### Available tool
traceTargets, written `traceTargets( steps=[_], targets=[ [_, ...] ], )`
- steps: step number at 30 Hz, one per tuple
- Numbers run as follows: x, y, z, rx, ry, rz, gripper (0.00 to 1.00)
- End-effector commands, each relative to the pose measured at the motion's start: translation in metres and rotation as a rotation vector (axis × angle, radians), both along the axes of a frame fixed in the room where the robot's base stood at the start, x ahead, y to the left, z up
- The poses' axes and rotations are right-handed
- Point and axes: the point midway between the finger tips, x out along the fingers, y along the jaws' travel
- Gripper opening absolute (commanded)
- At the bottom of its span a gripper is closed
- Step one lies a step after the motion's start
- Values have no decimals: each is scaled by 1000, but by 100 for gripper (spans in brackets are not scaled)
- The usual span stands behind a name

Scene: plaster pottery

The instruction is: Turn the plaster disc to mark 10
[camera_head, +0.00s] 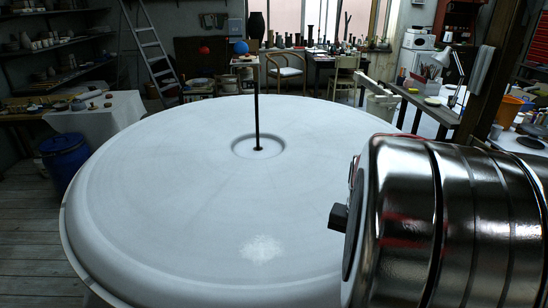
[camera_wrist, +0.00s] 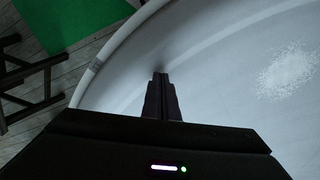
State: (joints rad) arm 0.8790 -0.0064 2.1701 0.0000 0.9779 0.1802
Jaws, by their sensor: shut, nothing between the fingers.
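The white plaster disc (camera_head: 190,200) is large and round, with a raised rim and a shallow hollow at its middle. A thin black rod (camera_head: 257,120) stands upright in that hollow. No number is readable on the disc. In the wrist view the disc (camera_wrist: 225,85) fills the upper right, with a pale speckled patch on it. My gripper (camera_wrist: 160,76) is shut and empty, its dark fingertips over the disc just inside the rim. I cannot tell whether they touch the plaster. In the head view my shiny metal arm hides the disc's right front part.
A blue barrel (camera_head: 65,160) and a cloth-covered table (camera_head: 105,118) stand left of the disc. A ladder (camera_head: 152,50) and chairs are behind it. A workbench (camera_head: 432,105) with a lamp is at the right. A green mat (camera_wrist: 70,20) lies on the plank floor.

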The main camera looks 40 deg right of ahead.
Motion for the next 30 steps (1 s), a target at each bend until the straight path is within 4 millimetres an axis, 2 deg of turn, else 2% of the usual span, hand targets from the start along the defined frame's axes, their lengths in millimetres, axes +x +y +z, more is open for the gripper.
traceTargets(
  steps=[30],
  targets=[
    [1, 2, -13, 1, 0, 1, 0]
  ],
)
